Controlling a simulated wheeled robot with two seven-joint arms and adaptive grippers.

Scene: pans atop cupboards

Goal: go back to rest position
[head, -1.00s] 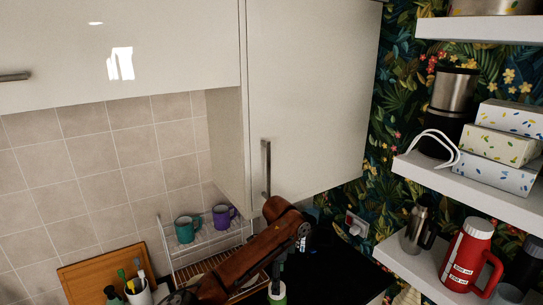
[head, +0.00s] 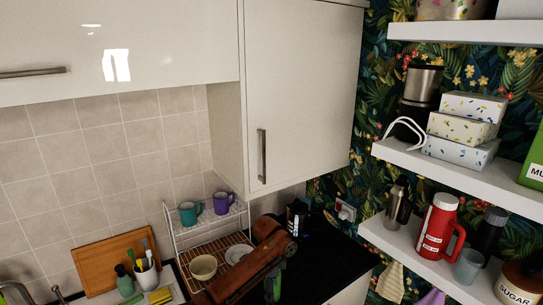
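One of my arms, brown and black, shows at the bottom middle of the head view. It slants up to the right in front of the dish rack and the dark counter. I cannot make out fingertips on it. Neither gripper can be seen in the head view. The tall white wall cupboard (head: 305,95) above the arm has its door shut, with a vertical metal handle (head: 262,155). The arm's visible end is below that handle and apart from it.
A wire dish rack (head: 172,232) holds a teal mug (head: 190,213), a purple mug (head: 224,203) and a cream bowl (head: 203,268). White shelves (head: 455,170) on the right hold boxes, a red flask (head: 438,228) and jars. A wooden board (head: 100,262) leans on the tiles.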

